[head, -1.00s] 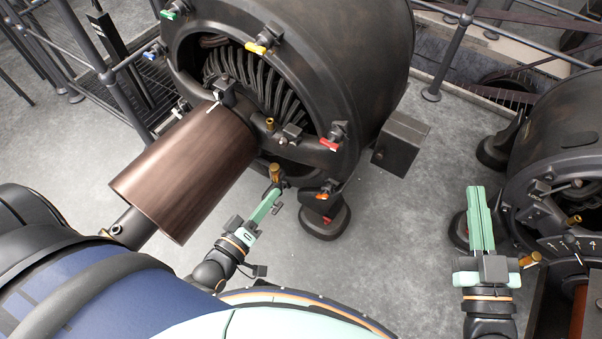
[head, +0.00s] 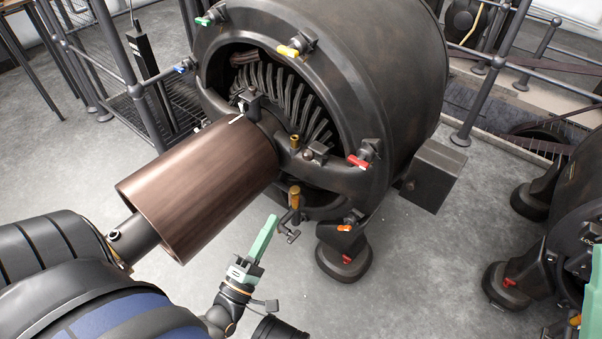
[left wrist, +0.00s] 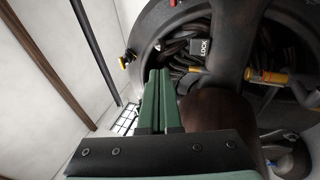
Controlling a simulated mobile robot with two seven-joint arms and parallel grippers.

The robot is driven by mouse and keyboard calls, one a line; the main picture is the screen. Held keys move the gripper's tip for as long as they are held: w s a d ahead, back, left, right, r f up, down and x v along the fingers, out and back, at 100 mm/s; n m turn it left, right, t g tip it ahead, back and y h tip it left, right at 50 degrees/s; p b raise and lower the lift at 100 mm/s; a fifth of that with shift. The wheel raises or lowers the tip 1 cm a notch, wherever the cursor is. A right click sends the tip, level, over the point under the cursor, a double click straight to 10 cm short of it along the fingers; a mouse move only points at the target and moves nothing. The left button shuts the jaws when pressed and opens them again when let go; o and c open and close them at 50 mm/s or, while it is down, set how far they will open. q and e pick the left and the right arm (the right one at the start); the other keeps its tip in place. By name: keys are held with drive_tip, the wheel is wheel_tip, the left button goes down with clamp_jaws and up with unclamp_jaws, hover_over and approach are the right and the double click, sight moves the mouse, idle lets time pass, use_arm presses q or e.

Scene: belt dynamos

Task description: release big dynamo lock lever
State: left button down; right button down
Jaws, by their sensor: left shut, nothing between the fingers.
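The big dynamo (head: 345,60) is a dark drum with an open coil face and a brown cylinder (head: 205,185) in front. A brass-handled lever (head: 295,196) stands at the lower edge of its face. In the left wrist view, a dark block marked LOCK (left wrist: 203,47) and a brass handle (left wrist: 268,77) show on a dynamo face. My left gripper (head: 273,221) is shut and empty, just below and left of the brass-handled lever, seemingly apart from it. Its green fingers lie together in the left wrist view (left wrist: 157,85). Only a green sliver of my right gripper (head: 598,265) shows.
A second dynamo (head: 575,205) stands at the right. Railings (head: 125,70) stand behind. The floor between the dynamos (head: 430,260) is clear.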

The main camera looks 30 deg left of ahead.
use_arm(q)
drive_tip(key=b+x, duration=0.1)
drive_tip(key=x, duration=1.3)
drive_tip(key=shift+b, duration=0.4)
drive_tip(key=shift+r, duration=0.15)
